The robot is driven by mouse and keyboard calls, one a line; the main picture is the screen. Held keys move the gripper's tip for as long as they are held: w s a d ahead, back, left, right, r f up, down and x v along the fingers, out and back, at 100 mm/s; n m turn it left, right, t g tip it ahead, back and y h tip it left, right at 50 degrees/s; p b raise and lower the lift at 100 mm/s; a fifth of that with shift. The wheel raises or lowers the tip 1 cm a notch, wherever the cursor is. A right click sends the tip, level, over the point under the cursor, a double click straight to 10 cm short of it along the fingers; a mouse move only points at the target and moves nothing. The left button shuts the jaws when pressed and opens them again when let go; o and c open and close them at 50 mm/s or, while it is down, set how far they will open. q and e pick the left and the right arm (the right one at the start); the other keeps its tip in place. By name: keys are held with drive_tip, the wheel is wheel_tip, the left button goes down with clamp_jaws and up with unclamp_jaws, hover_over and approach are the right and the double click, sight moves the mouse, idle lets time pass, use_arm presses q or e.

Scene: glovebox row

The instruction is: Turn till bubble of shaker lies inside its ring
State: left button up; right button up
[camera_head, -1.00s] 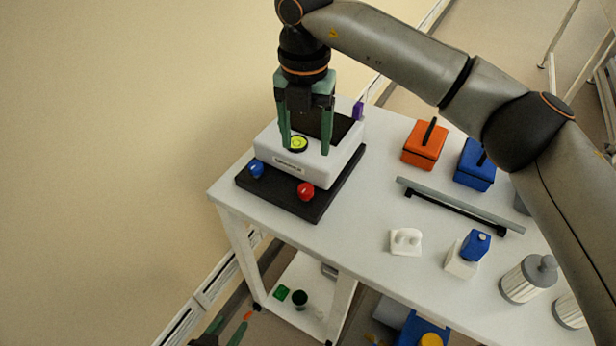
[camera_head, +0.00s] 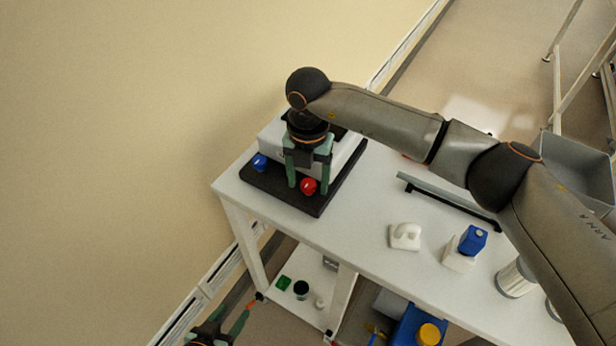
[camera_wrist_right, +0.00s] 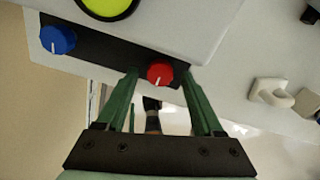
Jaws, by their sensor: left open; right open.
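The shaker (camera_head: 272,132) is a white box on a black base (camera_head: 318,205) at the table's left end. A blue knob (camera_head: 260,163) and a red knob (camera_head: 309,186) are on the base's front. In the right wrist view the red knob (camera_wrist_right: 160,73) lies between the tips of my open right gripper (camera_wrist_right: 161,80), with the blue knob (camera_wrist_right: 58,40) to the left. The yellow-green bubble level (camera_wrist_right: 108,5) is cut by the top edge there; the bubble cannot be made out. My right gripper (camera_head: 308,190) hides the level in the head view. My left gripper (camera_head: 225,335) is open, low at the bottom edge.
On the white table (camera_head: 350,225) are a grey bar (camera_head: 448,200), a white hook-like piece (camera_head: 405,236), a blue-capped bottle (camera_head: 466,248) and a ribbed canister (camera_head: 515,279). A lower shelf (camera_head: 310,312) holds small items. The tabletop before the shaker is clear.

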drive_tip(key=shift+c, duration=0.3)
clamp_jaws()
idle(0.4)
drive_tip(key=n+b, duration=0.2)
drive_tip(key=shift+f+n, duration=0.1)
drive_tip(key=shift+n, duration=0.2)
drive_tip(key=n+b, duration=0.3)
drive_tip(key=n, duration=0.1)
drive_tip(key=shift+d+b, duration=0.1)
drive_tip(key=shift+b, duration=0.3)
drive_tip(key=n+b, duration=0.2)
drive_tip(key=n, duration=0.3)
drive_tip(key=shift+w+d, duration=0.1)
drive_tip(key=n+b, duration=0.1)
drive_tip(key=n, duration=0.1)
drive_tip(key=shift+n, duration=0.3)
drive_tip(key=shift+r+n+b, duration=0.2)
drive_tip(key=shift+n+b, duration=0.1)
drive_tip(key=shift+n, duration=0.2)
